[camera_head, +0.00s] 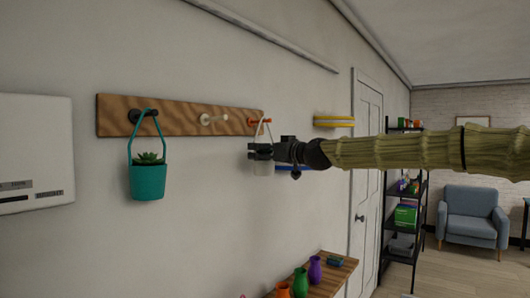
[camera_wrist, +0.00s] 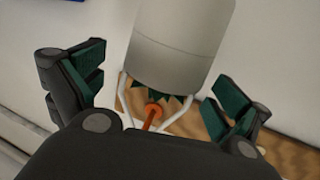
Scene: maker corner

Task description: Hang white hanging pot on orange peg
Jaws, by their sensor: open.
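The white hanging pot (camera_head: 264,168) is at the right end of the wooden rail, mostly behind my gripper (camera_head: 262,152). Its pale strap rises to the orange peg (camera_head: 260,121). In the wrist view the pot (camera_wrist: 180,45) appears upside down, with green leaves at its rim. Its strap runs along both sides of the orange peg (camera_wrist: 153,112), with the peg inside the loop. The strap's top is partly hidden by my gripper's body. My gripper (camera_wrist: 155,85) is open, its fingers apart on either side of the pot and strap, with gaps visible.
The wooden rail (camera_head: 175,119) also has a white peg (camera_head: 213,119), empty, and a dark peg bearing a teal pot (camera_head: 147,181). Yellow (camera_head: 334,122) and blue wall shelves are to the right. A low wooden table (camera_head: 335,275) with colored vases stands below.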

